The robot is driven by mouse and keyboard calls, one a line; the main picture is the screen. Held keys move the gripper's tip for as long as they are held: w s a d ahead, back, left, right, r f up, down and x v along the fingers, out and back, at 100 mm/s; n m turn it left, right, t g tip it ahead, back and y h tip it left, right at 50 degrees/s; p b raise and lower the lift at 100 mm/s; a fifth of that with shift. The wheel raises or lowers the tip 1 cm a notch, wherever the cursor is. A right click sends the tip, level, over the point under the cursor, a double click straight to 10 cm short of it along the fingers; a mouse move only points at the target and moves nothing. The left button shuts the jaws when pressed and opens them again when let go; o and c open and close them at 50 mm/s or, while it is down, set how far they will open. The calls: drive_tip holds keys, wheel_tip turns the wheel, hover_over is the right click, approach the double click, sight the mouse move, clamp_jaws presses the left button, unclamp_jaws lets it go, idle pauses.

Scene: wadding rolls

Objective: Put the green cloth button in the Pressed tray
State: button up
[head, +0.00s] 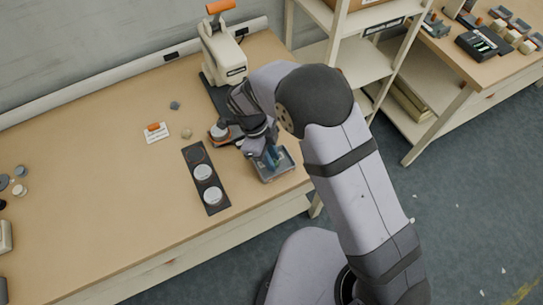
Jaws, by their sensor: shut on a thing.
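My gripper (268,152) is at the right part of the bench, low over a small grey tray (287,172) near the front edge. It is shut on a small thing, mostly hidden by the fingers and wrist. A blue-green patch shows at the fingertips, which fits the green cloth button; its shape is not clear. I cannot tell whether it touches the tray floor. No lettering can be read on the tray, so I cannot confirm it is the Pressed tray.
A dark strip (194,156) with white round pieces lies left of the tray. A cream press with an orange handle (220,7) stands behind. A small orange-and-white item (156,132) and a round dish (219,132) are nearby. The bench's left middle is clear.

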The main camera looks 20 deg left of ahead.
drive_tip(key=shift+f, duration=0.15)
drive_tip(key=o, duration=0.8)
drive_tip(key=shift+c, duration=0.2)
